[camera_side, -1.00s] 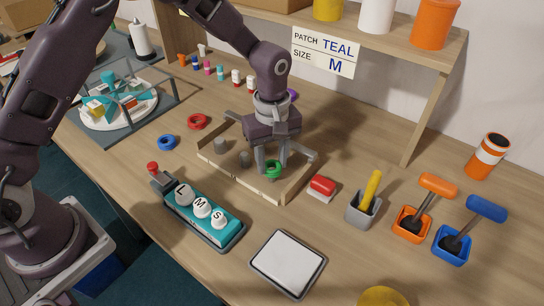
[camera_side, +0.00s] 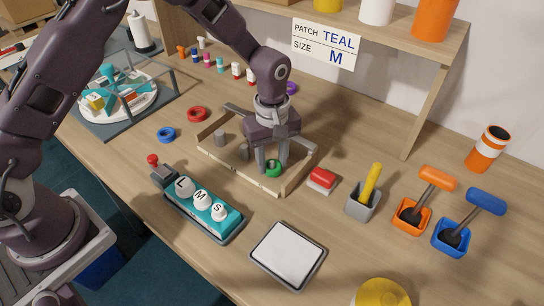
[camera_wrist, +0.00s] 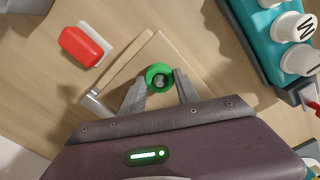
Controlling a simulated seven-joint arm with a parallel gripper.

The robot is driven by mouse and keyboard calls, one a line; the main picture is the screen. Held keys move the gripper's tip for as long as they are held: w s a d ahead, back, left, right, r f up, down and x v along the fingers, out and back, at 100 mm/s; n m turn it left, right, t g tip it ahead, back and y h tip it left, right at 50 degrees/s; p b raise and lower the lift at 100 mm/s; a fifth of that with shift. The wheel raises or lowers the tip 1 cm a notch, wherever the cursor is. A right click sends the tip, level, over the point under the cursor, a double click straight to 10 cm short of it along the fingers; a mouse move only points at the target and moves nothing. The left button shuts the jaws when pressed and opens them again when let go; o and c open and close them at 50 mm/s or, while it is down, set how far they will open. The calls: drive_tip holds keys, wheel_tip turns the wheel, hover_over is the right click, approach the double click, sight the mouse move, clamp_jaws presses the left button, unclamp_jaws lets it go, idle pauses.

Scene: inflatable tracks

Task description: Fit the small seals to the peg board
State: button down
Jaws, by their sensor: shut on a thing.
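My gripper (camera_side: 272,165) points down over the near right part of the shallow wooden peg board (camera_side: 228,176). It is shut on a green ring seal (camera_side: 274,171). In the wrist view the green seal (camera_wrist: 150,72) sits between the fingertips, with a grey peg top (camera_wrist: 160,80) showing in its hole. Whether the seal is fully down is hard to tell. Two grey pegs, one at the back (camera_side: 219,136) and one mid-board (camera_side: 243,152), stand bare. A red ring (camera_side: 197,114) and a blue ring (camera_side: 166,135) lie left of the board. A purple ring (camera_side: 291,88) lies behind my gripper.
A teal box with L, M, S buttons (camera_side: 203,207) stands in front of the board. A white pad (camera_side: 288,255), a red block (camera_side: 321,179) and a grey cup (camera_side: 362,203) are nearby right. Small bottles (camera_side: 220,65) line the back. A round turntable (camera_side: 117,112) stands far left.

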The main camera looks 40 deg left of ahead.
drive_tip(key=shift+f, duration=0.25)
drive_tip(key=c, duration=0.8)
unclamp_jaws()
wheel_tip(320, 180, up, 7)
drive_tip(key=shift+r, duration=0.1)
